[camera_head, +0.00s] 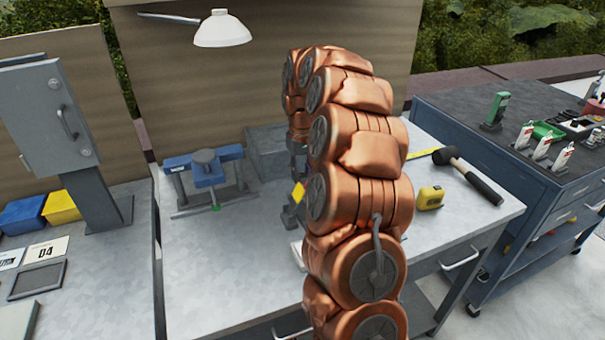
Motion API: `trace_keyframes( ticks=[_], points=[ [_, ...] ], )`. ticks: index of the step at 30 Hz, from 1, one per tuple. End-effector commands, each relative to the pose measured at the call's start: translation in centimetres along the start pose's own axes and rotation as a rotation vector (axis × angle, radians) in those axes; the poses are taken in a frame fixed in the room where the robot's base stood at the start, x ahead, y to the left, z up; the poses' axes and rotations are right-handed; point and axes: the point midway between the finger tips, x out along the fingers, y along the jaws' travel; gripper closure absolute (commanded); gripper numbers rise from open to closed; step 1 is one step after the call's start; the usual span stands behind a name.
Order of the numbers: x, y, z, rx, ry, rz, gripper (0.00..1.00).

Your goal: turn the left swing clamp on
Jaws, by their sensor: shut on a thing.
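My arm reaches over the metal workbench (230,270) and bends down behind itself. Only a narrow dark part of my gripper (297,165) shows at the arm's left edge, pointing down; its fingertips are mostly hidden. It is shut on a part of what looks like the left swing clamp. A yellow piece (298,192) shows just under the gripper, above a grey upright part (290,216) on the bench. My arm covers most of this fixture, so the clamp's turn angle and any second clamp cannot be made out.
A yellow tape measure (430,198) and black mallet (467,175) lie right of my arm. A lamp (222,30) hangs above. The bench's front left is clear.

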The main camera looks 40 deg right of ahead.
Motion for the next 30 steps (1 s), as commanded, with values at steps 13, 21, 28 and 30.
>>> trace_keyframes(
  ticks=[13,21,28,30],
  points=[
    [0.00,0.02,0.04,-0.165,-0.001,-0.001,1.00],
    [-0.02,0.02,0.04,-0.177,0.000,0.000,1.00],
    [-0.03,0.01,0.03,-0.176,0.000,0.000,0.70],
    [-0.02,0.01,0.02,-0.176,0.000,0.000,0.62]
  ],
)
